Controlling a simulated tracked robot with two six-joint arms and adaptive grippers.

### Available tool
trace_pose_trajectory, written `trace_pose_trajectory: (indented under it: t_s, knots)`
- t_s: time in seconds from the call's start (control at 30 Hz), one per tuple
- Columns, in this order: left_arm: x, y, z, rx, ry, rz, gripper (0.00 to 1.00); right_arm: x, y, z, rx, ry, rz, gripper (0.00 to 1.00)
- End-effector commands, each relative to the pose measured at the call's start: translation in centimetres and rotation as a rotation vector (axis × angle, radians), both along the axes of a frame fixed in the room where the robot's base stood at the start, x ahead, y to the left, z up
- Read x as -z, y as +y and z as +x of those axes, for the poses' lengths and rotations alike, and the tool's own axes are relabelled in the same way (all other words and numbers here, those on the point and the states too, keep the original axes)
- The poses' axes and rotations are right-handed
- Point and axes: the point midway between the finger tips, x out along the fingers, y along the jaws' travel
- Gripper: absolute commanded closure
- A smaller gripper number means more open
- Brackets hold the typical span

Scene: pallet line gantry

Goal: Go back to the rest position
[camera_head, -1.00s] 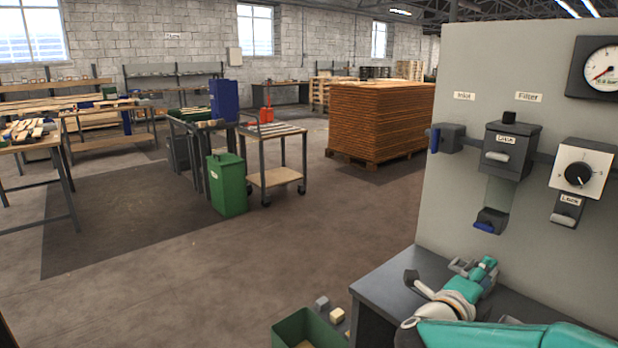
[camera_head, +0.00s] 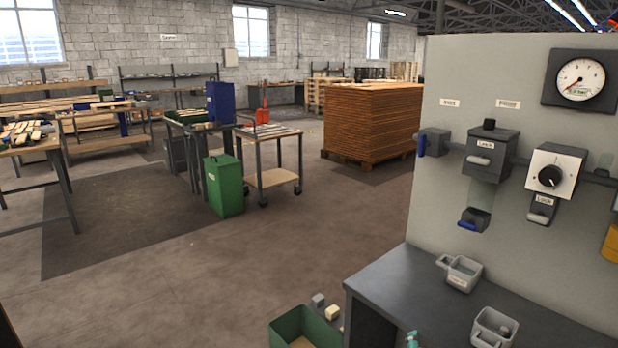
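Only a small teal piece of my own arm (camera_head: 411,340) shows at the bottom edge, in front of the dark bench (camera_head: 400,285). The fingers of both my grippers are out of the picture, so I cannot see whether they hold anything. On the bench stand a grey cup with a label (camera_head: 461,274) and a second grey cup (camera_head: 492,329) with a small grey lump in it. Nothing of mine touches either cup in view.
A grey panel (camera_head: 450,200) rises behind the bench, with a blue-handled valve (camera_head: 433,143), a filter housing (camera_head: 490,152), a knob box (camera_head: 553,173) and a gauge (camera_head: 581,80). A green bin (camera_head: 290,328) stands left of the bench.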

Motion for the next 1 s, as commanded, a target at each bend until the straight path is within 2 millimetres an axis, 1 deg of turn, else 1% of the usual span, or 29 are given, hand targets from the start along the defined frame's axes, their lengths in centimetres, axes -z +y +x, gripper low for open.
trace_pose_trajectory:
  t_s: [0.03, 0.07, 0.1, 0.13, 0.17, 0.2, 0.27, 0.3, 0.37, 0.4, 0.5, 0.6, 0.63, 0.7, 0.77, 1.0]
  knots:
    - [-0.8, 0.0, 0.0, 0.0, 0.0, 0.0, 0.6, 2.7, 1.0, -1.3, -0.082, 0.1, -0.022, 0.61]
    - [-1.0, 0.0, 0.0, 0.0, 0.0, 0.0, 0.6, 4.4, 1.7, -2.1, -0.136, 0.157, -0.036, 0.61]
    - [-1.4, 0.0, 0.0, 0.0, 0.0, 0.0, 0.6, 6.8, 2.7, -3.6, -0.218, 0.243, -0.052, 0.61]
    - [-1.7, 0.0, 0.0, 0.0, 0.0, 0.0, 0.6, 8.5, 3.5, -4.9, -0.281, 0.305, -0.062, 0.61]
    - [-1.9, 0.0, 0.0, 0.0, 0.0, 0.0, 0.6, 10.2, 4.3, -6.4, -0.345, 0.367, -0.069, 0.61]
    - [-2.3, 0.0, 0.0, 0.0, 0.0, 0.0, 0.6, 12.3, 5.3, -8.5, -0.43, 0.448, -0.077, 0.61]
    - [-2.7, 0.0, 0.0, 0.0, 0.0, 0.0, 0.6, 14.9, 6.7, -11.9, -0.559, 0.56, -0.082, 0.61]
    - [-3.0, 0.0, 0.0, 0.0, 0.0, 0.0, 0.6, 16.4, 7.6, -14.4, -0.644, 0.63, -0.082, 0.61]
    - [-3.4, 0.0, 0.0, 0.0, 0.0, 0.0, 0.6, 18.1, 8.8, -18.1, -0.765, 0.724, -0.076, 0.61]
    - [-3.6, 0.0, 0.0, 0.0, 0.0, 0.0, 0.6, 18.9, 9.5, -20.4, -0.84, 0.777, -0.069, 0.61]
    - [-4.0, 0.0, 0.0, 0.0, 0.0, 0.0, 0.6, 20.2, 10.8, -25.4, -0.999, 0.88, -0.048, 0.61]
    - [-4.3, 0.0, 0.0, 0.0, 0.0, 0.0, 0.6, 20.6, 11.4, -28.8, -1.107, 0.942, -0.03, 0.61]
    - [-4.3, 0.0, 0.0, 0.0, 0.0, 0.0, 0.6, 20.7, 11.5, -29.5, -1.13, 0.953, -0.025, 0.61]
    - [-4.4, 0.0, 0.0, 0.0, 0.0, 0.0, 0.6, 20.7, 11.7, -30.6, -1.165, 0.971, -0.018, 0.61]
    - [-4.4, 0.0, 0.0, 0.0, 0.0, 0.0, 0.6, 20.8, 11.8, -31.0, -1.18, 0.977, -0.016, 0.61]
    - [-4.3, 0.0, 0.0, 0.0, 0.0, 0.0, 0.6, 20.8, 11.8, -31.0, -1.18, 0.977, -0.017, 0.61]
